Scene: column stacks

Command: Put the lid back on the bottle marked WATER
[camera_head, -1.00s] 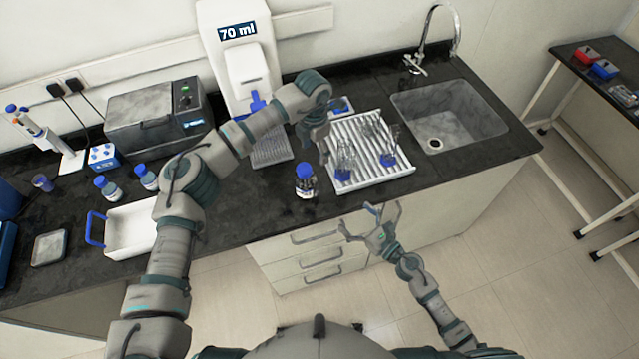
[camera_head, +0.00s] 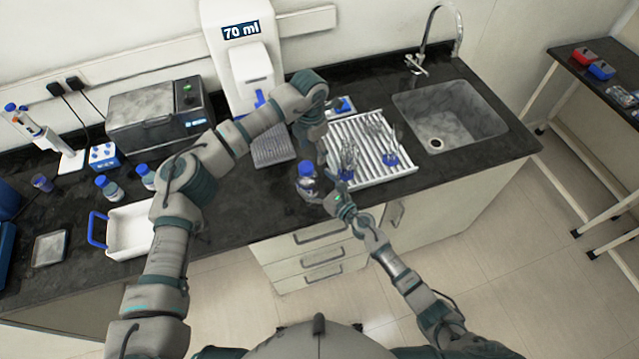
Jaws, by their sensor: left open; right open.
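A clear bottle (camera_head: 307,187) with a blue top (camera_head: 306,169) stands upright on the dark counter, just left of the white drying rack. Its label is not readable, and I cannot tell whether the blue top is a seated lid or only a collar. My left gripper (camera_head: 318,164) is open and points down, just behind and right of the bottle top. My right gripper (camera_head: 323,188) is open at the counter's front edge, its fingers close to the bottle's lower right side. I cannot tell whether they touch it. No loose lid can be made out.
The ribbed rack (camera_head: 385,176) holds glassware with blue parts. A sink (camera_head: 450,112) lies to the right. Two blue-capped bottles (camera_head: 108,188) (camera_head: 146,176) and a white tray (camera_head: 130,232) are at left. A dispenser marked 70 ml (camera_head: 240,60) stands behind. Counter left of the bottle is clear.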

